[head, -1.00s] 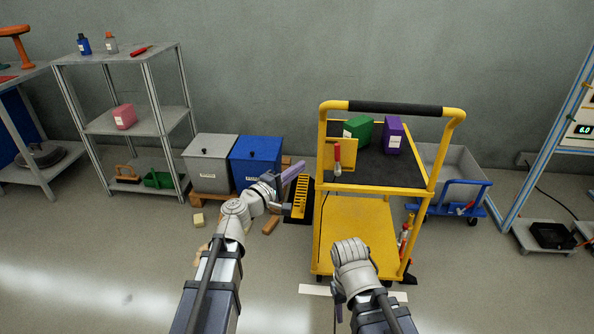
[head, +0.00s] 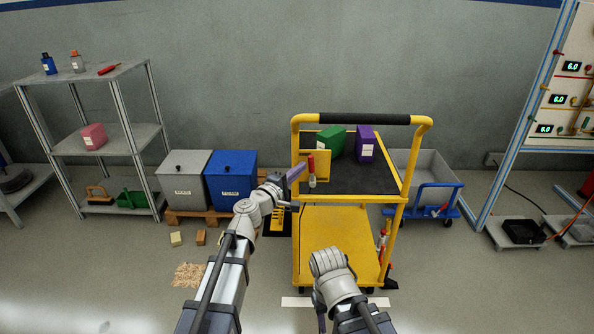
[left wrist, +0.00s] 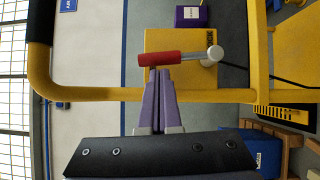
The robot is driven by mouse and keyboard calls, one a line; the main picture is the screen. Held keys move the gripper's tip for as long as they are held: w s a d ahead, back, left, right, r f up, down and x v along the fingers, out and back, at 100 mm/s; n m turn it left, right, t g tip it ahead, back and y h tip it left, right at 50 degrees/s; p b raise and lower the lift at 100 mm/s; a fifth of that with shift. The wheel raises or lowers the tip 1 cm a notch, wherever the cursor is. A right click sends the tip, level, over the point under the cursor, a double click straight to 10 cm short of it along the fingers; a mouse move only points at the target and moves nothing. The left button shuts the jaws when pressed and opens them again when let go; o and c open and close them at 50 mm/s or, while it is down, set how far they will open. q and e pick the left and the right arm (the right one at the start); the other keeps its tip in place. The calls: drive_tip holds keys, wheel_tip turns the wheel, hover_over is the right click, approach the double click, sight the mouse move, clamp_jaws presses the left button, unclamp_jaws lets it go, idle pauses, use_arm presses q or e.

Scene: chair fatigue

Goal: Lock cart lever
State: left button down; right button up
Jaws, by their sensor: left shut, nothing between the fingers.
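The yellow cart (head: 298,230) stands ahead, with a black-gripped handle bar and a dark top deck. Its lever (head: 312,170) has a red grip and a grey pivot, and sits by a yellow plate at the cart's left post. In the left wrist view the red lever grip (left wrist: 172,59) lies just beyond the fingertips. My left gripper (head: 296,171) has purple fingers and is shut and empty, close to the lever; in the left wrist view its fingertips (left wrist: 159,72) meet just below the red grip. Whether they touch it I cannot tell. My right gripper's fingers are hidden behind its wrist.
A green box (head: 330,139) and a purple box (head: 365,144) stand on the cart's deck. Grey (head: 184,180) and blue (head: 230,180) bins sit on a pallet to the left. A blue trolley (head: 437,195) stands to the right. Wood shavings (head: 188,274) lie on the floor.

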use_arm(q)
drive_tip(key=shift+d+r+m+p, duration=0.2)
drive_tip(key=shift+d+m+p, duration=0.1)
drive_tip(key=shift+p, duration=0.35)
drive_tip(key=shift+g, duration=0.3)
drive_tip(key=shift+w+d+f+m+g+y+p, duration=0.1)
drive_tip(key=shift+d+m+g+y+p, duration=0.4)
drive_tip(key=shift+d+m+p, duration=0.55)
drive_tip(key=shift+d+m+g+y+p, duration=0.3)
drive_tip(key=shift+d+m+y+p, duration=0.35)
drive_tip(key=shift+d+p, duration=0.7)
drive_tip(key=shift+w+d+f+m+g+y+p, duration=0.1)
drive_tip(key=shift+d+m+g+y+p, duration=0.35)
drive_tip(key=shift+d+m+p, duration=0.75)
drive_tip(key=shift+d+n, duration=0.3)
drive_tip(key=shift+s+d, duration=0.1)
drive_tip(key=shift+d, duration=0.05)
